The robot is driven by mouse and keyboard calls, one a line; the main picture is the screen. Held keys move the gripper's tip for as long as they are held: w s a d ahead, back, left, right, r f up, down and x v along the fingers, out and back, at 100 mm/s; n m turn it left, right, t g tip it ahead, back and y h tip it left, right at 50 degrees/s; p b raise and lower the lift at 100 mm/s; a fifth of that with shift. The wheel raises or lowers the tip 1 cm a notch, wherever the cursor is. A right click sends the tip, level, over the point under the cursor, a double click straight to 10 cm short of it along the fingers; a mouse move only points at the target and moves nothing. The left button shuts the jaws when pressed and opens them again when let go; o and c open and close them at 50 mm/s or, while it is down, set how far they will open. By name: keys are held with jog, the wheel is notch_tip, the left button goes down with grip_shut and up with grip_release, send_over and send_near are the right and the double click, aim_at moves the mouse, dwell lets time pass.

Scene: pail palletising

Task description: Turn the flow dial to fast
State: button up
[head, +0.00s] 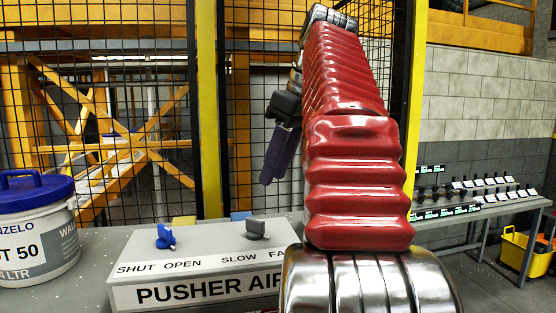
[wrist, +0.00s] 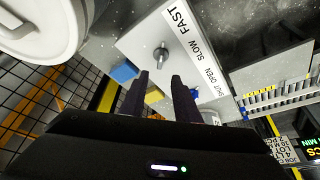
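The flow dial (head: 256,228) is a grey knob on the sloped top of a pale control box (head: 128,250), above the words SLOW and FAST. FAST is partly hidden behind my arm in the head view. The dial shows in the wrist view (wrist: 160,54), just beyond my fingertips; I cannot tell its exact setting. My gripper (head: 266,182) hangs above and behind the box, apart from the dial. In the wrist view my gripper (wrist: 160,76) has its two dark fingers spread, with nothing between them.
A blue knob (head: 165,236) sits by SHUT and OPEN on the same box. A white pail (head: 35,245) with a blue lid stands at left. Blue (head: 240,215) and yellow (head: 183,221) pieces stand behind the box. Mesh fencing with a yellow post (head: 208,110) rises behind.

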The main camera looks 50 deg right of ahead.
jog(key=shift+v, duration=0.8)
jog(key=shift+s, duration=0.1)
